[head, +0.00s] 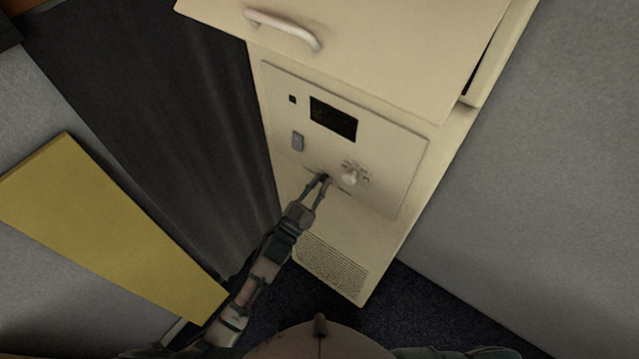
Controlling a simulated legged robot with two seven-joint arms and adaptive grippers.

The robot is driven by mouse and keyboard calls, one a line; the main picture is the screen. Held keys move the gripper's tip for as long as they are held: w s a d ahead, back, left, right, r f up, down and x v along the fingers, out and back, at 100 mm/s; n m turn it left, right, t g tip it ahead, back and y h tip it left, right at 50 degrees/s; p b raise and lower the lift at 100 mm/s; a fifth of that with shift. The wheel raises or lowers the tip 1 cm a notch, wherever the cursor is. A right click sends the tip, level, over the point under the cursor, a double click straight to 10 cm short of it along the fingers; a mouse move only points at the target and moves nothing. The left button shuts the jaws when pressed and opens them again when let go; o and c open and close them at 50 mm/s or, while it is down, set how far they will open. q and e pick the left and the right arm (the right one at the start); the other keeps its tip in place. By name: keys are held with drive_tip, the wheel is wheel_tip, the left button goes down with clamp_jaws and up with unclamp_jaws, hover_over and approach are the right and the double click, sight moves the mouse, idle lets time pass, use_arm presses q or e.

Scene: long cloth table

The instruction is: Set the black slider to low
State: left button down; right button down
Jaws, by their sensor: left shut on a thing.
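A cream cabinet (385,235) stands ahead of me with a control panel (395,180) on its front. My left gripper (323,178) reaches up from the lower left to the bottom part of this panel. Its fingers are shut on a small dark piece, which I take for the black slider (325,177); the fingers cover most of it. I cannot read the slider's markings or tell its setting. A pale round knob (349,178) sits just right of the fingertips. My right gripper does not show.
The panel also has a dark display (333,118), a grey switch (297,141) and a small dark square (292,99). A handle (283,29) is on the cabinet's upper part. A yellow board (105,230) lies at left.

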sight(307, 162)
use_arm(q)
drive_tip(key=w+a, duration=0.2)
drive_tip(key=a, duration=0.1)
drive_tip(key=w+a, duration=0.1)
drive_tip(key=a, duration=0.1)
drive_tip(key=shift+w+a, duration=0.15)
drive_tip(key=shift+w, duration=0.25)
drive_tip(key=c, duration=1.1)
unclamp_jaws()
drive_tip(key=shift+r, duration=0.1)
drive_tip(key=shift+w, duration=0.1)
drive_tip(key=shift+a, duration=0.15)
drive_tip(key=v, duration=1.2)
drive_tip(key=shift+f, duration=0.2)
